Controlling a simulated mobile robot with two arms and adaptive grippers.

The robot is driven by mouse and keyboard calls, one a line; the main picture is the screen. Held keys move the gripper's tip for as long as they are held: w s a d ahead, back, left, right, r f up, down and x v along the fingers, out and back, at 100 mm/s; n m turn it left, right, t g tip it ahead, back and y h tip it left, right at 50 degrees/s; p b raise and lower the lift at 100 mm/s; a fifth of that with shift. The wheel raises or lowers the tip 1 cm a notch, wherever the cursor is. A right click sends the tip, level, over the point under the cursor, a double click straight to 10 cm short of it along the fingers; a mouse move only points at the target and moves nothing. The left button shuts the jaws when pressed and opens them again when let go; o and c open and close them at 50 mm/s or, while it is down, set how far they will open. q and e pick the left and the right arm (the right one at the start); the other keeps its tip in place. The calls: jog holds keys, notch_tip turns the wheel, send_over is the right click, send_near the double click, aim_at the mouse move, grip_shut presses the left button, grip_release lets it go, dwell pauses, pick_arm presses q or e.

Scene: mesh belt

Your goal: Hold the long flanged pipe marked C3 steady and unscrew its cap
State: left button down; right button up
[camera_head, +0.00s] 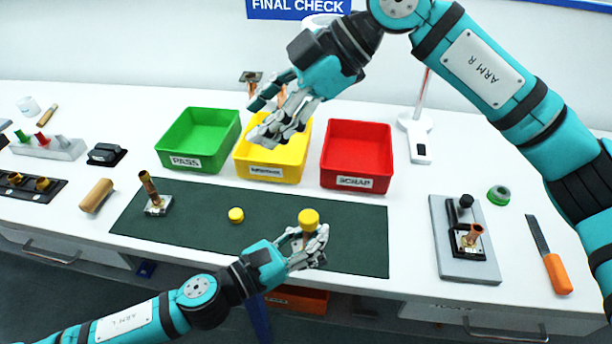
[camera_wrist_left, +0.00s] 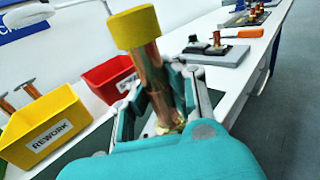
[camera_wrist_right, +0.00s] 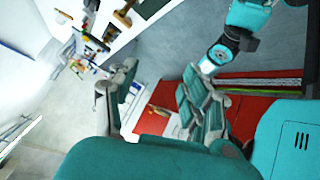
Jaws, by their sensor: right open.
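A copper flanged pipe (camera_wrist_left: 155,80) with a yellow cap (camera_head: 309,218) stands at the right part of the green mat (camera_head: 200,228). The cap sits on its top end, also in the left wrist view (camera_wrist_left: 133,27). No C3 mark is readable on it. My left gripper (camera_head: 312,250) is shut on the pipe below the cap, with a finger on each side. The gripper partly hides the pipe's flange. My right gripper (camera_head: 270,120) is open and empty, high over the yellow bin and away from the cap. Its spread fingers show in the right wrist view (camera_wrist_right: 155,100).
A loose yellow cap (camera_head: 236,215) and an uncapped pipe (camera_head: 149,187) are on the mat. Green (camera_head: 225,155), yellow (camera_head: 285,178) and red (camera_head: 385,160) bins stand behind it. A grey fixture plate (camera_head: 452,262) and orange-handled tool (camera_head: 557,273) lie right.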

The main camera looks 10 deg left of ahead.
aim_at(307, 217)
jog(key=s+d+f+h, duration=0.1)
jog(key=d+f+h, duration=0.1)
jog(key=h, duration=0.1)
jog(key=s+d+f+m+t+h, duration=0.1)
jog(key=d+f+h, duration=0.1)
jog(key=f+h, duration=0.1)
jog(key=s+d+f+t+h, duration=0.1)
jog(key=d+f+h, duration=0.1)
jog(key=h, duration=0.1)
jog(key=shift+s+f+m, duration=0.4)
jog(key=shift+d+f, duration=0.1)
jog(key=shift+f, duration=3.9)
